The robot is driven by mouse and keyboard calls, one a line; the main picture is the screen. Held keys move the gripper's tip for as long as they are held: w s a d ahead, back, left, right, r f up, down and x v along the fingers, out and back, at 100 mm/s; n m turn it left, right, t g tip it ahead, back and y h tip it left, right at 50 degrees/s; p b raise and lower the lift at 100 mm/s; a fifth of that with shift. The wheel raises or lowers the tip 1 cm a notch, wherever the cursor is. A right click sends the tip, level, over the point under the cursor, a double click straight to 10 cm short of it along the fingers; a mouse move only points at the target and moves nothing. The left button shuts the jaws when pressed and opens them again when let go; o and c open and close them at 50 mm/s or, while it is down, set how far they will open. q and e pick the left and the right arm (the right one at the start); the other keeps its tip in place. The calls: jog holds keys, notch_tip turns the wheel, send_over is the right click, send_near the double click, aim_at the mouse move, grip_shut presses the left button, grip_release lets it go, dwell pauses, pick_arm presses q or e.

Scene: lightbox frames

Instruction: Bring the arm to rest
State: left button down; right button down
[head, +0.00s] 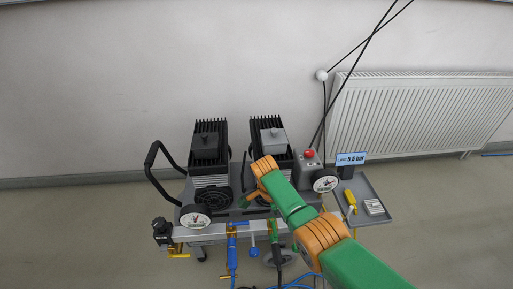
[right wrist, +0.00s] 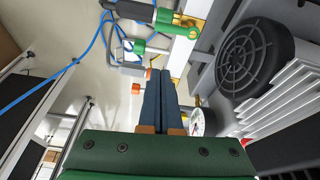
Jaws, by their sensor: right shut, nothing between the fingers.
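My right arm (head: 292,208), green and orange, comes in from the lower right of the head view and reaches over the front of a twin-motor compressor (head: 210,155). Its bent orange end is in front of the right motor; the fingertips are hard to make out there. In the right wrist view my right gripper (right wrist: 158,76) has its two dark blue fingers pressed together, with nothing between them. A round black fan grille (right wrist: 255,58) is to the right of the fingers. My left gripper is not in view.
A grey pipe (head: 205,235) with gauges, yellow fittings and blue hoses runs along the compressor's front. A red button box (head: 308,172), a pressure sign (head: 351,159) and a side tray (head: 378,190) are at right. A radiator (head: 420,110) hangs behind. Floor at left is clear.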

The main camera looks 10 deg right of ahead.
jog(key=s+a+f+n+t+y, duration=0.1)
jog(key=s+f+n+t+y, duration=0.1)
jog(key=s+f+n, duration=0.65)
jog(key=s+r+n+t+y, duration=0.1)
jog(key=s+r+n, duration=0.2)
jog(key=s+n, duration=0.35)
jog(key=s+r+n+t+y, duration=0.1)
jog(key=s+r+n, duration=0.35)
jog(key=s, duration=0.35)
notch_tip(320, 180, down, 17)
jog(key=s+n+g, duration=0.1)
jog(key=s+d+f+g, duration=0.1)
jog(key=s+f+g, duration=0.1)
jog(key=s+f, duration=0.95)
notch_tip(320, 180, up, 20)
jog(key=s+p, duration=0.1)
jog(key=p, duration=1.8)
jog(key=shift+s+d+f+h, duration=0.25)
jog(key=shift+s+d+h, duration=0.05)
